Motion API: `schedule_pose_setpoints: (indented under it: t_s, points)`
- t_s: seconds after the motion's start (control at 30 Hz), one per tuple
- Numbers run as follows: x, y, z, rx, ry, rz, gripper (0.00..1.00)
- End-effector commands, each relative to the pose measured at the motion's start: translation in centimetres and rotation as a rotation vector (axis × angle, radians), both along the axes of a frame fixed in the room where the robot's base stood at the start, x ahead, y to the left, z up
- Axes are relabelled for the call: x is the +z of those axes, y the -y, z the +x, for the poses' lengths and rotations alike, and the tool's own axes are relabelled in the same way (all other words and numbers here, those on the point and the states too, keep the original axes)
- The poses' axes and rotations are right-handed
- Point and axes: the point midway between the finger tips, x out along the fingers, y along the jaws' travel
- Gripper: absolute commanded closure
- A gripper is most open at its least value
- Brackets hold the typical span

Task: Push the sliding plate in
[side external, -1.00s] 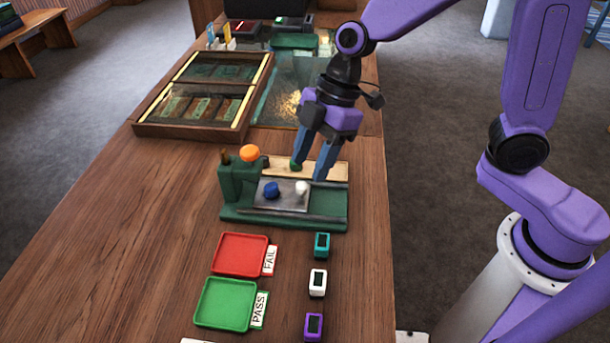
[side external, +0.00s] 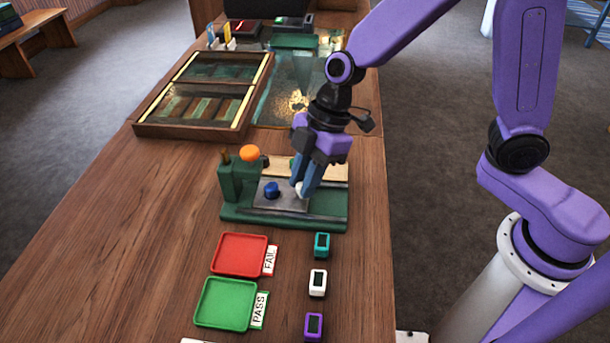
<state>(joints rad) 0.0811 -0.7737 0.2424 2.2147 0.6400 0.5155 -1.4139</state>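The sliding plate (side external: 270,203) is a grey metal plate on a green fixture (side external: 232,212) on the wooden table. A blue knob (side external: 271,190) stands on the plate, with a white knob (side external: 298,188) to its right. My gripper (side external: 302,192) points down over the plate's right part, its blue fingers at the white knob and partly hiding it. The fingers look close together, but I cannot tell whether they grip the knob.
Red (side external: 240,254) and green (side external: 225,304) trays lie in front, labelled FAIL and PASS. Teal (side external: 322,245), white (side external: 318,283) and purple (side external: 314,326) small blocks stand right of them. A wooden display case (side external: 192,131) and a glass panel are behind. Table is clear at left.

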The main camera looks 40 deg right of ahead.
Motion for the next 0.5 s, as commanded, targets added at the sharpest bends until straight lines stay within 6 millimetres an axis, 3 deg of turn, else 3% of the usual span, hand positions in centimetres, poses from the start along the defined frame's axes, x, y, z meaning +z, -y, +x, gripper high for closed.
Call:
schedule_pose_setpoints:
  t_s: [0.3, 0.5]
  points:
    - [0.1, -2.2, 2.1, 0.001, 0.001, 0.001, 1.00]
    - [0.1, -2.5, 2.6, -0.001, 0.005, 0.003, 1.00]
